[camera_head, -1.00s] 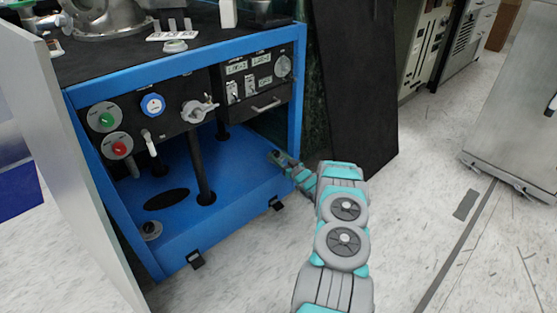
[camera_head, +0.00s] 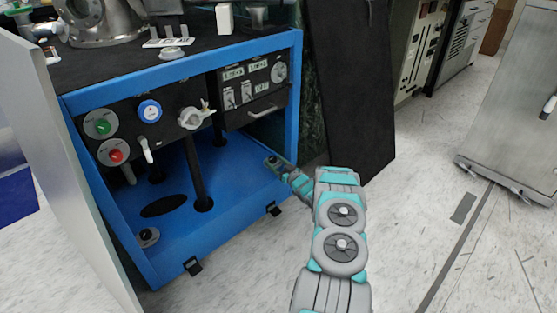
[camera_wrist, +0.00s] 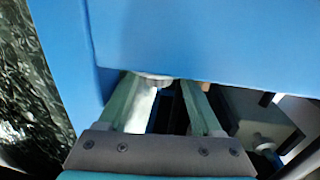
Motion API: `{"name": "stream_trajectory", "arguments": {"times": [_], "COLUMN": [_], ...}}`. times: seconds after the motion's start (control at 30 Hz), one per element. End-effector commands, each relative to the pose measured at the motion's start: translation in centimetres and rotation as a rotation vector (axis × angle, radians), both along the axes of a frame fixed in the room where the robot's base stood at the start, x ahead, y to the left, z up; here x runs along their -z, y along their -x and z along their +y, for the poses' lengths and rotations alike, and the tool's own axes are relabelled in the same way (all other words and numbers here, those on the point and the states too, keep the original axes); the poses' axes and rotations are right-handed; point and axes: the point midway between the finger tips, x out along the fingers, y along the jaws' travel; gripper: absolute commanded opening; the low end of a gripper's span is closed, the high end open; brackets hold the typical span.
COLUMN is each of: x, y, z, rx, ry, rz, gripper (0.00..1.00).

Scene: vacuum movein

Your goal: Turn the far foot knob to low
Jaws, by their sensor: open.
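The blue cabinet (camera_head: 150,277) is open at the front. One foot knob (camera_head: 148,237), a grey disc with a dark centre, sits at the left front of its blue floor. My gripper (camera_head: 272,161) reaches in at the right front of that floor. The far foot knob is not clearly seen in the head view, where my gripper covers that spot. In the wrist view my gripper (camera_wrist: 160,88) is open, its fingers partly behind a blue edge. A pale rounded piece (camera_wrist: 152,78) shows between the fingertips, mostly hidden; I cannot tell if it is the knob or if they touch it.
Above the floor are a panel with green (camera_head: 103,125) and red (camera_head: 116,156) buttons, a blue dial (camera_head: 150,111) and a valve (camera_head: 192,117). A black post (camera_head: 197,175) stands inside. A black board (camera_head: 348,90) stands right of the cabinet.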

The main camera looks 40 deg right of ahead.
Motion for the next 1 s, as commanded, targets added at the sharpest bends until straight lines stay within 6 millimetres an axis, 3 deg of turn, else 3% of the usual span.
{"name": "stream_trajectory", "arguments": {"times": [1.0], "x": [-0.4], "y": [-0.5], "z": [1.3], "rx": [0.531], "ry": [0.000], "rz": [0.000], "gripper": [0.79]}}
